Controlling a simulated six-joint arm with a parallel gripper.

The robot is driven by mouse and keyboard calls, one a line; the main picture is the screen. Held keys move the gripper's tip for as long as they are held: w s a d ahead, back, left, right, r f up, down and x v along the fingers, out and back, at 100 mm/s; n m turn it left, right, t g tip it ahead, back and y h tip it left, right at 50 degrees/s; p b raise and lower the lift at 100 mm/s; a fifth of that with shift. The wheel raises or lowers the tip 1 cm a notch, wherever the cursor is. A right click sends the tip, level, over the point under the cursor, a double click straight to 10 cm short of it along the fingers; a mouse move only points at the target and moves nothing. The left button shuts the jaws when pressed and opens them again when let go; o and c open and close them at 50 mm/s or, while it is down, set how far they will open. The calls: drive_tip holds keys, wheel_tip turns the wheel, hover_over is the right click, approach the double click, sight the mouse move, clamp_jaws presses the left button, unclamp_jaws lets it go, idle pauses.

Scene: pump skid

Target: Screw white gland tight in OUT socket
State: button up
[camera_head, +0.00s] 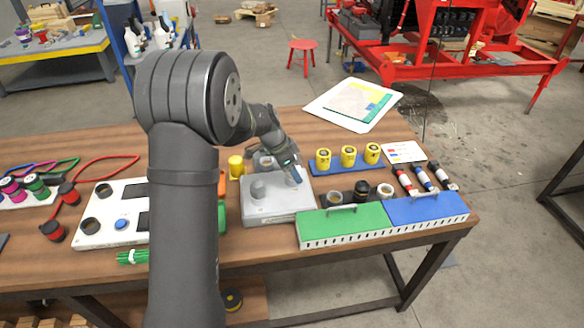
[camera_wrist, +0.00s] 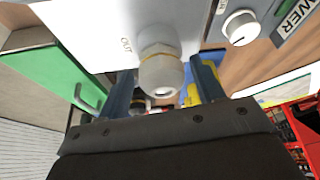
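The white gland (camera_wrist: 160,72) stands out from the light-grey box's face beside the OUT lettering, in the wrist view. A thin yellowish ring shows around it. Its threads and the socket itself are hidden. My gripper (camera_wrist: 160,78) has its two dark blue fingers on either side of the gland, with narrow gaps visible, so it appears open around it. In the head view my gripper (camera_head: 294,174) reaches down over the right rear part of the grey box (camera_head: 277,208). The gland cannot be made out there.
A green case (camera_head: 345,222) and a blue case (camera_head: 428,207) with handles stand at the right front. Yellow cylinders (camera_head: 348,156) stand on a blue strip behind. Dark rings and a black gland (camera_head: 362,191) lie between. A white panel (camera_head: 112,211) is left of my arm.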

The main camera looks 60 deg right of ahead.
drive_tip(key=shift+o, duration=0.2)
idle(0.3)
drive_tip(key=n, duration=0.2)
drive_tip(key=n+t, duration=0.1)
drive_tip(key=n, duration=0.1)
drive_tip(key=shift+n+t+h, duration=0.3)
drive_tip(key=shift+n+t, duration=0.9)
drive_tip(key=shift+n, duration=1.4)
drive_tip(key=c, duration=1)
drive_tip(key=shift+w+m+g, duration=0.1)
drive_tip(key=shift+m+g, duration=0.6)
drive_tip(key=shift+m, duration=1.2)
drive_tip(key=shift+c, duration=0.2)
drive_tip(key=shift+m+g+y, duration=0.2)
drive_tip(key=shift+m+g, duration=0.3)
drive_tip(key=shift+m, duration=0.85)
drive_tip(key=shift+m+g+y, duration=0.2)
drive_tip(key=shift+m+g, duration=0.3)
drive_tip(key=shift+m, duration=0.85)
